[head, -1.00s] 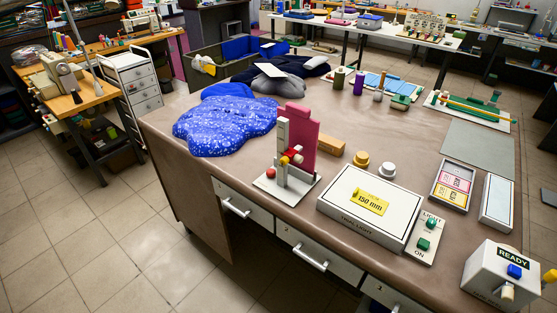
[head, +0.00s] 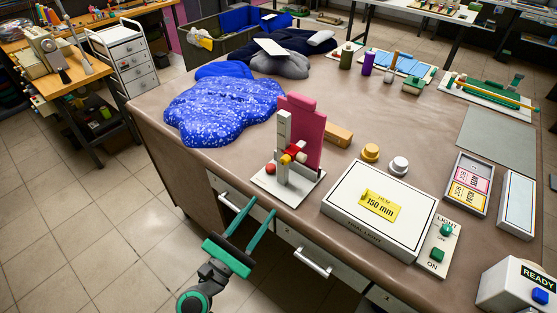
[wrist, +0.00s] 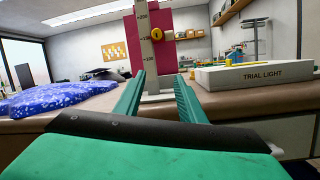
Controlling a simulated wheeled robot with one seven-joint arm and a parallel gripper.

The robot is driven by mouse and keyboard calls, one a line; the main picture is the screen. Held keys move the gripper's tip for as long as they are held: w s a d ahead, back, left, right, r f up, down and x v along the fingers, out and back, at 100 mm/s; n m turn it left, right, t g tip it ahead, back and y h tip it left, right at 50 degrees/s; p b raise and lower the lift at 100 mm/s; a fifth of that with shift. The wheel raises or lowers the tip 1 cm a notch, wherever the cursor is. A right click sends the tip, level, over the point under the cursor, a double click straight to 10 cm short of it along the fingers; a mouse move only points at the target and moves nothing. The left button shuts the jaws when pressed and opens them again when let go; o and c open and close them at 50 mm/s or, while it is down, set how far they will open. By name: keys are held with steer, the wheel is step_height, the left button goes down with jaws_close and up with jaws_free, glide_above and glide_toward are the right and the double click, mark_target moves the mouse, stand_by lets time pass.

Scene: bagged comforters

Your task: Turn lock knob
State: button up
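A hem gauge stands upright near the table's front edge. It has a grey-white post (head: 284,133), a pink back plate (head: 306,130) and a white base (head: 287,185). A yellow knob (head: 287,159) and red parts sit on the post, and a red ball (head: 270,169) is beside it. I cannot tell for sure which is the lock knob. The wrist view shows the scaled post (wrist: 147,50) ahead, with a yellow knob (wrist: 156,34) to its right. My gripper (head: 256,203) is open and empty, in front of the table edge and apart from the gauge; its green fingers (wrist: 161,75) point toward the post.
A blue speckled comforter (head: 222,108) lies left of the gauge. The trial light box (head: 378,208) with a "150 mm" card is to the right, beside a light switch panel (head: 439,245). A tan block (head: 338,135) lies behind the gauge. Drawer handles (head: 312,263) jut from the table front.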

mark_target(283, 163)
step_height(283, 163, up, 5)
steer(key=a+h, duration=0.2)
steer(key=h, duration=0.1)
steer(key=shift+m+g, duration=0.4)
steer(key=x, duration=1.1)
steer(key=shift+d, duration=0.1)
jaws_close()
